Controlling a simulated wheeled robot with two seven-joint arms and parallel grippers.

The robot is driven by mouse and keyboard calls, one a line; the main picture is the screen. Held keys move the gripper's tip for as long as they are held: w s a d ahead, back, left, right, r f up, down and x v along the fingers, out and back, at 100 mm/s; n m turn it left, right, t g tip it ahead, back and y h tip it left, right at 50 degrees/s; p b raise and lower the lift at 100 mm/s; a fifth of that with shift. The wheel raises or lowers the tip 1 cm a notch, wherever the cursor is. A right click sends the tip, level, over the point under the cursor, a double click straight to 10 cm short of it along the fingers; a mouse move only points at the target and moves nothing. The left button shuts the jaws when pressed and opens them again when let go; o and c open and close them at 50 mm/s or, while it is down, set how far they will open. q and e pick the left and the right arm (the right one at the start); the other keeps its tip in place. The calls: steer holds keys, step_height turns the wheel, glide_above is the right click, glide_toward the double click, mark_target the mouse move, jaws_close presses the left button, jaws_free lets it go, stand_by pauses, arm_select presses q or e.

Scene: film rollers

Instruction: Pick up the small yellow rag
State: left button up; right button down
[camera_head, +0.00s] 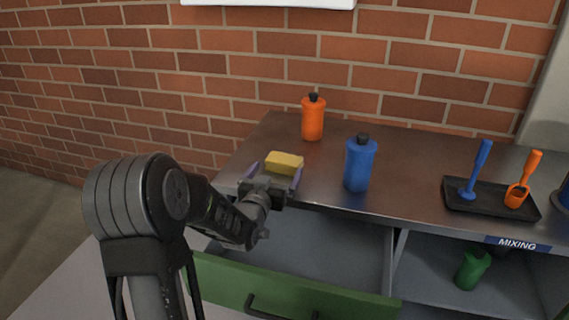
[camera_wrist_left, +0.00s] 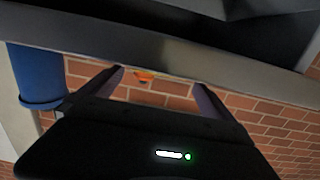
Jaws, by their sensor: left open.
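The small yellow rag (camera_head: 285,161) is a folded block on the left part of the metal counter in the head view. My left gripper (camera_head: 272,174) is open at the counter's front edge. Its two purple fingers point toward the rag, one on each side in the picture. I cannot tell whether they touch it or how high they are above the counter. In the left wrist view the open fingers (camera_wrist_left: 160,82) show, but the rag cannot be made out between them. My right gripper is out of view.
A blue bottle (camera_head: 359,163) stands right of my left gripper. An orange bottle (camera_head: 312,118) stands behind the rag. A black tray (camera_head: 486,208) with blue and orange tools lies right. Below, a green-fronted drawer (camera_head: 290,288) is open. A brick wall (camera_head: 230,70) closes off the back.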

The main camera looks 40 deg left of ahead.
mark_target(282, 162)
arm_select(q)
steer(key=shift+x, duration=2.6)
steer(key=shift+r, duration=0.2)
steer(key=shift+d, duration=0.1)
steer(key=c, duration=1)
steer(key=shift+r, duration=0.1)
step_height(282, 162, up, 10)
steer(key=shift+f+p, duration=0.1)
steer(key=shift+p, duration=0.6)
